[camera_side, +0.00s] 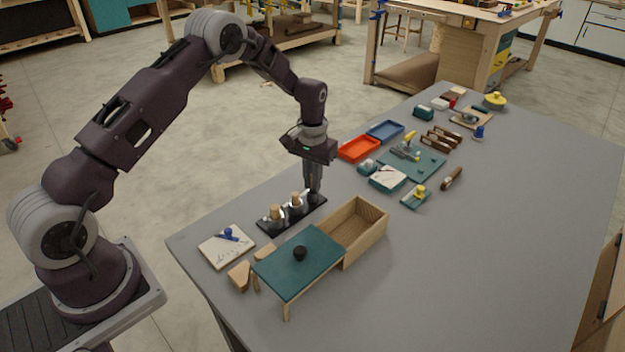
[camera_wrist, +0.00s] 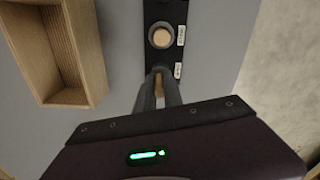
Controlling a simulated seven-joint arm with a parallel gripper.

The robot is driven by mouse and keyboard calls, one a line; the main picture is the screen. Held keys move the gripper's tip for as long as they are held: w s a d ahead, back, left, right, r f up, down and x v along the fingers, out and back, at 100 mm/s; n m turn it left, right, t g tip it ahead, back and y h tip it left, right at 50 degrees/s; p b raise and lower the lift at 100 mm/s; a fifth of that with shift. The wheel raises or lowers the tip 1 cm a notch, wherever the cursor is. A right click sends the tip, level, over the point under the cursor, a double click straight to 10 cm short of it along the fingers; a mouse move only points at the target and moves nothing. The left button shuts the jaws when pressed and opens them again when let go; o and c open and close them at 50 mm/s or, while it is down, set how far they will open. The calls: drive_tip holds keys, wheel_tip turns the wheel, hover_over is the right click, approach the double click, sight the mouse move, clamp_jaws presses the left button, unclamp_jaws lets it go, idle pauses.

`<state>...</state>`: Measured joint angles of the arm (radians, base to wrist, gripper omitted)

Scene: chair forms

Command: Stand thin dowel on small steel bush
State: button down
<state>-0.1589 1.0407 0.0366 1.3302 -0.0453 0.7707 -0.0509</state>
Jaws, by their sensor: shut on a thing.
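A black strip (camera_side: 268,228) lies on the table and bears steel bushes. A wooden dowel (camera_side: 275,211) stands at its near end, and a second dowel (camera_side: 296,198) stands in the middle. My gripper (camera_side: 313,190) points straight down over the far end of the strip. The wrist view also shows the neighbouring dowel from above (camera_wrist: 161,38) and white labels.
An open wooden box (camera_side: 362,232) and a green-topped board with a black knob (camera_side: 315,262) stand beside the strip. A white pad (camera_side: 226,250) lies at the near left. Red (camera_side: 359,149) and blue trays (camera_side: 386,131) lie beyond. The right side of the table is clear.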

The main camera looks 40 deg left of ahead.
drive_tip(key=shift+f, duration=0.35)
drive_tip(key=c, duration=1.4)
unclamp_jaws()
drive_tip(key=o, duration=0.6)
drive_tip(key=shift+r, duration=3.5)
